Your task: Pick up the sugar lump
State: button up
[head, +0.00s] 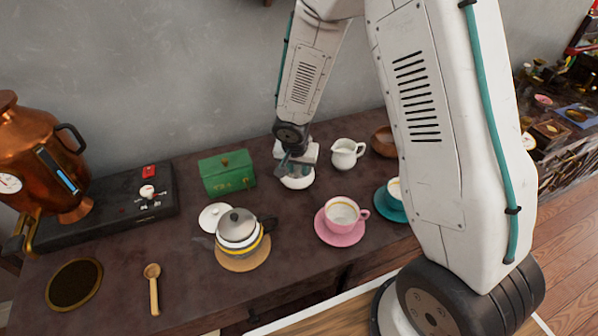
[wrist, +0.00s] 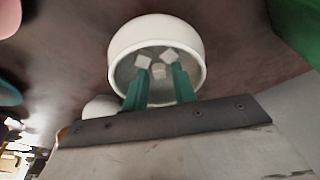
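Three pale sugar lumps lie in a white sugar bowl (wrist: 118,48) in the wrist view: a left lump (wrist: 143,61), a right lump (wrist: 169,54) and a nearer one (wrist: 159,71). My gripper (wrist: 160,74) has two teal fingers, spread apart and reaching over the bowl's near rim. The nearer lump appears between the fingertips; whether they touch it I cannot tell. In the head view my gripper (head: 294,168) points down at the sugar bowl (head: 297,183), and the lumps are hidden.
A green box (head: 227,172) stands left of the bowl and a white jug (head: 346,154) right. A pink cup and saucer (head: 338,237) and a teapot (head: 238,230) are in front. A rounded white thing (wrist: 101,106) sits beside the bowl. The front-left counter holds a wooden spoon (head: 153,288).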

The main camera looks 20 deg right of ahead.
aim_at(298, 172)
grip_shut()
jog(key=shift+r, duration=0.15)
notch_tip(298, 172, up, 10)
dwell(0.5)
jog(key=shift+w, duration=0.1)
